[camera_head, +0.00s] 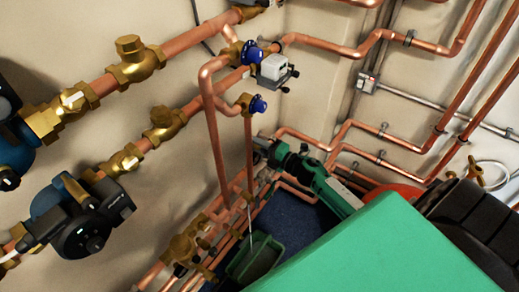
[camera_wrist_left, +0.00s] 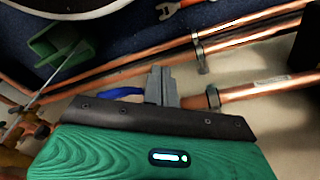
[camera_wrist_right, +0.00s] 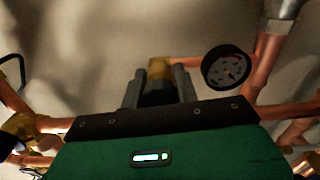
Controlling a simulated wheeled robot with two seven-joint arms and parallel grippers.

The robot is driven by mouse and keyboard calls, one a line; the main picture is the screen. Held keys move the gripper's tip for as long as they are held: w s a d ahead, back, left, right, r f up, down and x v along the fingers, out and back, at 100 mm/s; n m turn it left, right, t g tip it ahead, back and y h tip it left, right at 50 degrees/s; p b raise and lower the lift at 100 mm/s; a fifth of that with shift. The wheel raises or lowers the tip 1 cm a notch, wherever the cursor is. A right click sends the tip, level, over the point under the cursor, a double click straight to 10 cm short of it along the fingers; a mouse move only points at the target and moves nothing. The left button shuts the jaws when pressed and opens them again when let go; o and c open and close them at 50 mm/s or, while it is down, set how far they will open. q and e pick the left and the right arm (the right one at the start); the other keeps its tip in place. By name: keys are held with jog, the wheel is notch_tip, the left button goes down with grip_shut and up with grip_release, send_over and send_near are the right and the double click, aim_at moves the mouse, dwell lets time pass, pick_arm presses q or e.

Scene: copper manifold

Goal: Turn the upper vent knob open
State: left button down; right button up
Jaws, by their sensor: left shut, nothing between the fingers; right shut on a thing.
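My right gripper (camera_wrist_right: 160,92) is shut on a dark knob (camera_wrist_right: 157,93) in the right wrist view. A brass fitting (camera_wrist_right: 160,68) shows right behind the knob. The fingers hide its sides, and no label shows which vent it is. In the head view my right gripper (camera_head: 264,144) reaches to the pipework below two blue caps, the upper one (camera_head: 252,53) and the lower one (camera_head: 258,104); the knob itself cannot be made out there. My left gripper (camera_wrist_left: 161,86) is shut and empty in the left wrist view, in front of copper pipes.
A round black gauge (camera_wrist_right: 227,67) sits close to the right of my right gripper. A blue part (camera_wrist_left: 122,92) shows left of my left fingers. Brass valves and a dark pump (camera_head: 85,220) line the left wall. A green tray (camera_head: 255,258) lies low on the blue floor.

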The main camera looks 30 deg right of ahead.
pick_arm(q)
jog(key=shift+w+r+b, duration=0.2)
jog(key=shift+r+b, duration=0.15)
jog(key=shift+r, duration=0.6)
jog(key=shift+w+r+b, duration=0.2)
jog(key=shift+r+b, duration=0.1)
jog(key=shift+r, duration=0.65)
pick_arm(e)
jog(key=shift+f+n, duration=0.15)
jog(key=shift+n, duration=1.25)
jog(key=o, duration=1)
jog(key=shift+c, duration=0.2)
pick_arm(q)
jog(key=shift+s+r+t+b, duration=0.15)
jog(key=shift+r+t+b, duration=0.25)
jog(key=shift+r, duration=0.5)
pick_arm(e)
jog(key=v, duration=1.4)
